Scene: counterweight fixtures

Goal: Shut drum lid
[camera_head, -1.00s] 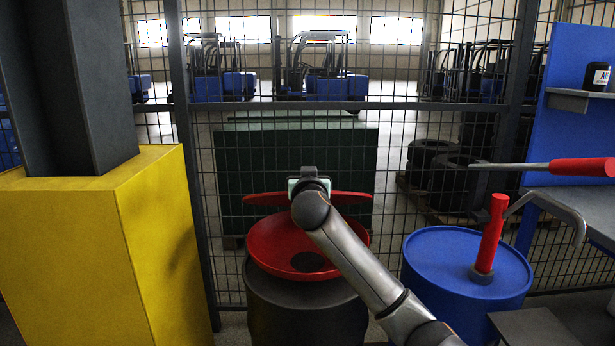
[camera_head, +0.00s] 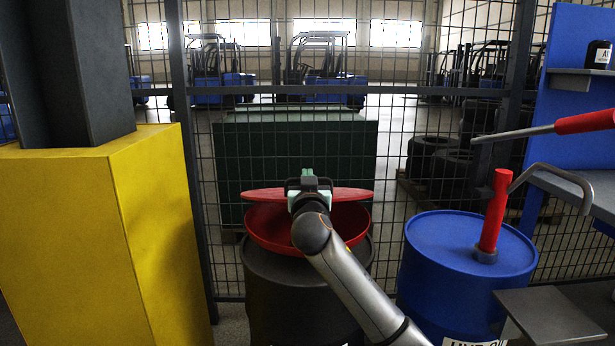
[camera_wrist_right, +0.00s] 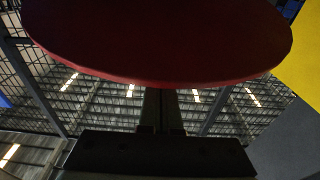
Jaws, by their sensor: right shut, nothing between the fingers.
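The dark drum (camera_head: 290,300) stands in front of the mesh fence with a red funnel-shaped bowl (camera_head: 268,238) on its top. The red lid (camera_head: 262,194) is a disc seen nearly edge-on, raised above the bowl's back. My right gripper (camera_head: 308,176) is shut and empty at the lid, in the middle of its width; the wrist hides part of the lid and bowl. In the right wrist view the lid's red underside (camera_wrist_right: 160,40) fills the top, with the shut fingers (camera_wrist_right: 161,108) just below its edge. Whether they touch it I cannot tell. My left gripper is out of view.
A yellow block (camera_head: 90,230) stands at the left. A red-handled rod (camera_head: 580,122) juts in from the right. The mesh fence (camera_head: 400,130) closes off the back.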

